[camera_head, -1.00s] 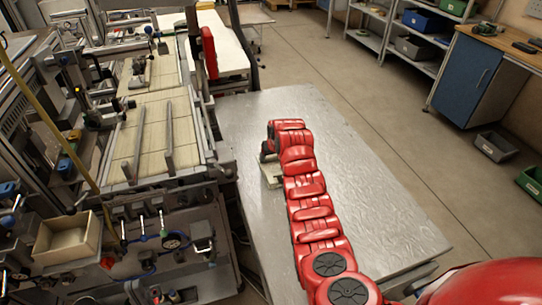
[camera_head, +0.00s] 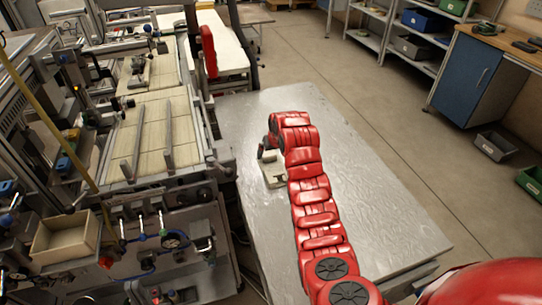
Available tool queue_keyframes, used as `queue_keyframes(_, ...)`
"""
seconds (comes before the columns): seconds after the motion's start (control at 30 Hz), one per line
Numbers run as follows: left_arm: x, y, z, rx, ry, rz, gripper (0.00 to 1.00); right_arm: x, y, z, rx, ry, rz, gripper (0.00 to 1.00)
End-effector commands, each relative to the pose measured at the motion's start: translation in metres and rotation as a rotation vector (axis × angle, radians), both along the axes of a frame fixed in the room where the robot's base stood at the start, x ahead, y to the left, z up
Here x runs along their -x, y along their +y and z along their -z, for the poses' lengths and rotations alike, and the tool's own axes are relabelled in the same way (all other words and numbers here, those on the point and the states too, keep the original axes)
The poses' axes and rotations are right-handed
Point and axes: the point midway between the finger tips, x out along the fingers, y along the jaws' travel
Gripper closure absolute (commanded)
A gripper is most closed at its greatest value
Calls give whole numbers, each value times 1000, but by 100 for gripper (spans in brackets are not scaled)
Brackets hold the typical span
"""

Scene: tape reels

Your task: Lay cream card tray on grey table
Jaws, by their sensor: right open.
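The cream card tray (camera_head: 272,181) lies on the grey table (camera_head: 350,185), near its left side. It looks small and flat, and my red arm covers part of it. My right gripper (camera_head: 265,154) is at the tray's far left edge, at the end of the red arm that reaches up from the bottom. It is open, but its fingers are small and dark, and I cannot tell if they touch the tray. My left gripper is not in view.
A machine with a pale slatted bed (camera_head: 155,130) stands close along the table's left side. A cream open box (camera_head: 65,238) sits at the lower left. The table's right half is clear. Shelves and a blue cabinet (camera_head: 466,80) stand beyond open floor.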

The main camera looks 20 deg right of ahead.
Motion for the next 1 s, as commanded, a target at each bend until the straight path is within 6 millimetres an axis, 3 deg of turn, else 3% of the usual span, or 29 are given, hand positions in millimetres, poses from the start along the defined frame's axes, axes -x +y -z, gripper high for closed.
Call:
queue_keyframes(0.33,0,0,15,0,0,0,100,28,-2,-56,0,-10,1,6)
queue_keyframes(0.5,0,0,18,0,0,0,100,37,-2,-72,0,-5,2,6)
queue_keyframes(1.0,0,0,18,0,0,0,100,39,-2,-76,-1,-3,1,6)
